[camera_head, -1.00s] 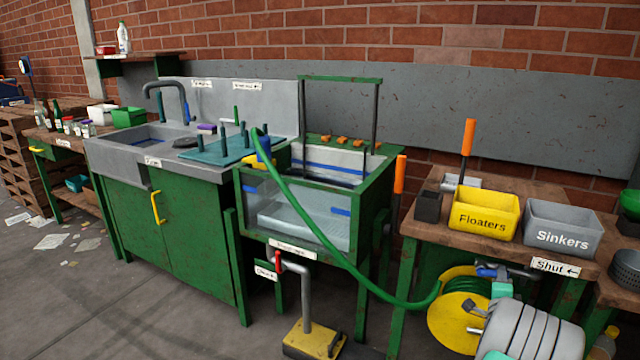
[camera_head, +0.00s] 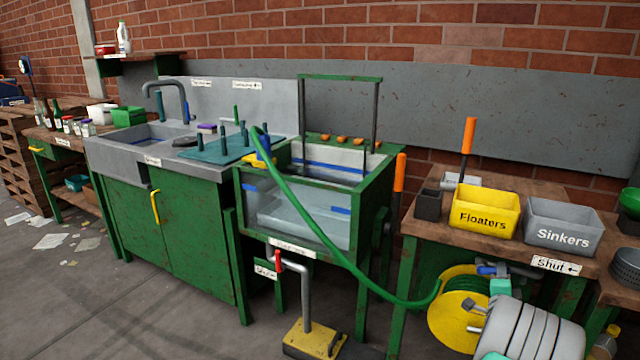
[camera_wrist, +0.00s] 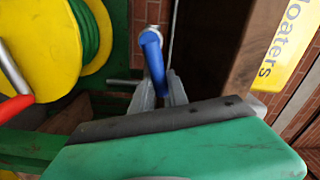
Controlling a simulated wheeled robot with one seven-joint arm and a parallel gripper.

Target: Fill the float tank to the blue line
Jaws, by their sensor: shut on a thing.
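The float tank (camera_head: 371,215) is a green-framed, clear-walled tank. Pale water (camera_head: 300,218) shows inside it, and blue marks (camera_head: 341,210) show on its walls. I cannot tell exactly how the water surface lies against the blue line. A green hose (camera_head: 330,235) runs from the yellow reel (camera_head: 452,315) to the tank's left rim, ending at a blue nozzle (camera_head: 263,147). My gripper (camera_wrist: 160,98) is shut on the blue valve handle (camera_wrist: 152,52) beside the reel. In the head view my arm partly covers this handle (camera_head: 487,270).
A red-handled pipe (camera_head: 279,261) stands below the tank over a yellow pedal block (camera_head: 315,340). The yellow Floaters bin (camera_head: 485,212) and grey Sinkers bin (camera_head: 563,228) stand on the right bench above the valve, with a "Shut" label (camera_head: 555,265) on its edge.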

